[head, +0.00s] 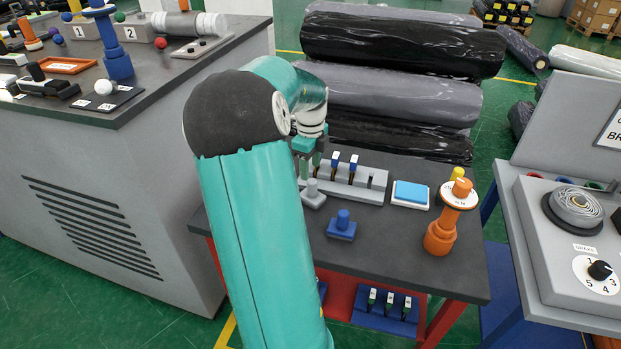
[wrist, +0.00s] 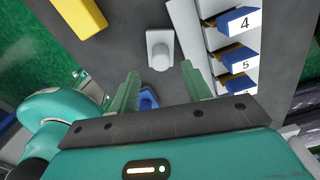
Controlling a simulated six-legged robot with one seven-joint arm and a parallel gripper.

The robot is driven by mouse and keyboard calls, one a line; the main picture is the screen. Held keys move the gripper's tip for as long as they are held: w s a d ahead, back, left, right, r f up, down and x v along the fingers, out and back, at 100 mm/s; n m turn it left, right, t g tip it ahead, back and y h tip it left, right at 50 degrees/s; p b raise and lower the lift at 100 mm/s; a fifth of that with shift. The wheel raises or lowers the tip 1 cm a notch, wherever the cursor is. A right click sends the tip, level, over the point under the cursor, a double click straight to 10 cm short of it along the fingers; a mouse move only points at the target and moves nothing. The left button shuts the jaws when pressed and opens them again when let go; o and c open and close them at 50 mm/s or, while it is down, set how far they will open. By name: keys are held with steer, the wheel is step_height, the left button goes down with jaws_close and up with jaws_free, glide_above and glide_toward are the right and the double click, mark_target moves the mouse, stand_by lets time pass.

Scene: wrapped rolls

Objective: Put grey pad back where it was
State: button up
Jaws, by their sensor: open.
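The grey pad (head: 313,199), a small flat block with an upright knob, stands on the dark table in front of the slotted grey rack (head: 378,181). In the wrist view the grey pad (wrist: 160,58) lies just beyond my fingertips, roughly in line with the gap between them. My gripper (head: 310,163) is open and empty, behind and above the pad in the head view. Both fingers of my gripper (wrist: 162,80) show apart in the wrist view. My arm hides part of the table to the left of the pad.
A blue block with a knob (head: 342,229) stands close to the pad. The rack holds blue numbered pieces (wrist: 240,22). A light-blue-topped pad (head: 410,193) and an orange stand (head: 441,232) are to the right. A yellow block (wrist: 80,15) shows in the wrist view.

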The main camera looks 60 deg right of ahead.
step_height(320, 180, up, 6)
steer(key=shift+r, duration=0.1)
steer(key=w+a+r+n+t, duration=0.1)
steer(key=w+a+r+n, duration=0.15)
steer(key=a+n, duration=0.5)
steer(key=w+a+r+n+t, duration=0.1)
steer(key=w+a+n, duration=0.3)
steer(key=a, duration=0.6)
steer(key=w+a+r+n+t, duration=0.1)
steer(key=w+a+r+n, duration=0.1)
steer(key=w+a+n, duration=0.5)
steer(key=s+a+n+t, duration=0.1)
steer(key=s+a+n, duration=0.4)
steer(key=a+n, duration=0.4)
steer(key=s+a+n+t, duration=0.1)
steer(key=s+a+n, duration=0.4)
steer(key=a+n, duration=0.4)
steer(key=a, duration=0.6)
steer(key=shift+a+f+t, duration=0.3)
steer(key=shift+f, duration=0.1)
steer(key=shift+s, duration=0.1)
